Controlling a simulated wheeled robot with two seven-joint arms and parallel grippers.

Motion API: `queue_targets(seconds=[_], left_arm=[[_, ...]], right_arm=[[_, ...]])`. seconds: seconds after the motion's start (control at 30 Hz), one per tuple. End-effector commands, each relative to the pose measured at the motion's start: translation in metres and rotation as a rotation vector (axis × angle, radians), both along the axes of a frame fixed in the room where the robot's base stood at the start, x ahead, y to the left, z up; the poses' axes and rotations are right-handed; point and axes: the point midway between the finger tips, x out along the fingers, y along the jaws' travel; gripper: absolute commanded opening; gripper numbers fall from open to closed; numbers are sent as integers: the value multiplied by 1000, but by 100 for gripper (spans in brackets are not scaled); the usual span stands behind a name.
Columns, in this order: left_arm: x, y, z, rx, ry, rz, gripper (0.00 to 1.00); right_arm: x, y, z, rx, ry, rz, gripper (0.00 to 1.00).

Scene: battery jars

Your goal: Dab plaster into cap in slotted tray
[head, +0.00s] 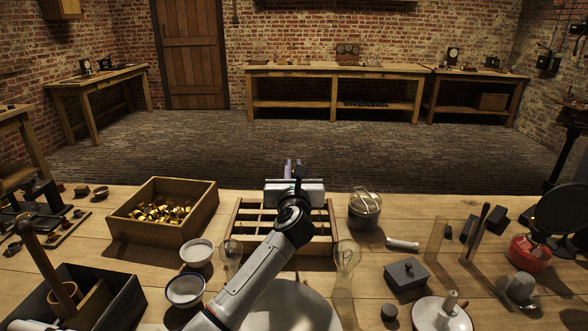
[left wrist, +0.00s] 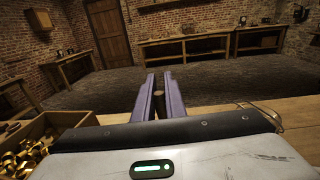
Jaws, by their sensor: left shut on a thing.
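The slotted wooden tray (head: 236,217) lies mid-table, partly hidden by my left arm and gripper. I cannot make out a cap in its slots. My left gripper (head: 293,165) is above the tray's far side, its purple fingers pointing away from me. In the left wrist view its fingers (left wrist: 160,95) are shut on a small brown thing (left wrist: 160,98), mostly hidden between them. A pale bowl (head: 197,252) and a dark-rimmed white bowl (head: 185,290) stand left of my arm; I cannot tell which holds plaster. My right gripper is not in view.
A wooden box of brass pieces (head: 147,226) stands left of the tray. A glass jar (head: 365,210), a grey lidded box (head: 406,275) and a red burner (head: 530,252) are to the right. A dark box (head: 117,303) is at front left. Stone floor lies beyond.

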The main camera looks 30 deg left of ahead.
Motion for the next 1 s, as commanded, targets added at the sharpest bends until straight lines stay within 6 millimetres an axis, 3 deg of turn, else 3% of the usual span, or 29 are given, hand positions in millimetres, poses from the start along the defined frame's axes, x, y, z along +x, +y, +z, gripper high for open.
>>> queue_targets(seconds=[0.6,1.0], left_arm=[[0,0,40,1,1,-1,0],[0,-1,60,0,0,-1,0]], right_arm=[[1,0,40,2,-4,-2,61],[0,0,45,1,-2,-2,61]])
